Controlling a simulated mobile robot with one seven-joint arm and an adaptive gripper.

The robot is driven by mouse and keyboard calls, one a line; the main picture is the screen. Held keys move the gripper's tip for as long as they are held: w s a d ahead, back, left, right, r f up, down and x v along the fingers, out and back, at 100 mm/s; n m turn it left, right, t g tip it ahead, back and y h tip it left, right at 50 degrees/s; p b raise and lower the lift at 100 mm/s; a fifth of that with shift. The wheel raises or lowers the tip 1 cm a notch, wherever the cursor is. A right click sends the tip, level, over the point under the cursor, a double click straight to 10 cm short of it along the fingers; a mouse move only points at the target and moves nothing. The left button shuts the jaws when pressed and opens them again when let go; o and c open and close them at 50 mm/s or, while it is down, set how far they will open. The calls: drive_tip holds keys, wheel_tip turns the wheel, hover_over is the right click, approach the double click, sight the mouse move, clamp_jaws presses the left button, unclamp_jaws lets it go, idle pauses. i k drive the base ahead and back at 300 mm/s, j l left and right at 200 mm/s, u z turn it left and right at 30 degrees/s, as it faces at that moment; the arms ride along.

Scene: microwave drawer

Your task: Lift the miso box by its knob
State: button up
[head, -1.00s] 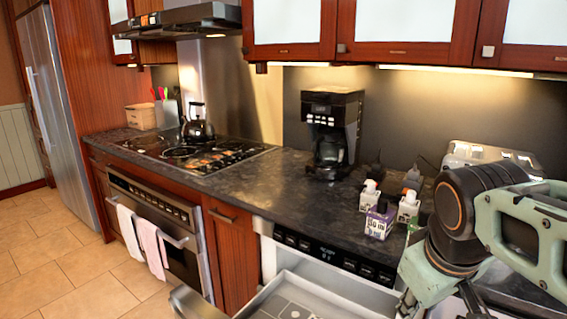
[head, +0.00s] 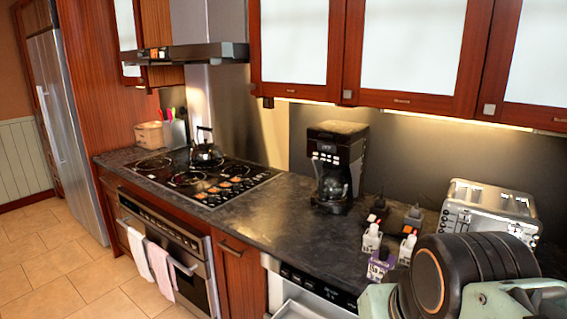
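Several small boxes with knob-like tops stand close together on the dark counter in the head view, left of the toaster. One is purple and white (head: 381,265) at the front. A white one with a light top (head: 372,239) stands behind it to the left. Another white one (head: 407,247) stands to the right. Their labels are too small to read, so I cannot tell which is the miso box. Darker-topped items stand just behind them. My arm fills the lower right corner and hides the counter there. My gripper is out of view.
A silver toaster (head: 490,210) stands at the right, behind my arm. A black coffee maker (head: 335,168) stands left of the boxes.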

sight(406, 247)
drive_tip(key=z, duration=0.7)
drive_tip(key=l+u, duration=0.2)
drive_tip(key=l, duration=0.3)
drive_tip(key=i+l+u, duration=0.15)
drive_tip(key=l, duration=0.15)
drive_tip(key=l+u, duration=0.2)
drive_tip(key=l, duration=0.15)
drive_tip(key=i+l, duration=0.1)
drive_tip(key=l, duration=0.2)
drive_tip(key=u, duration=0.15)
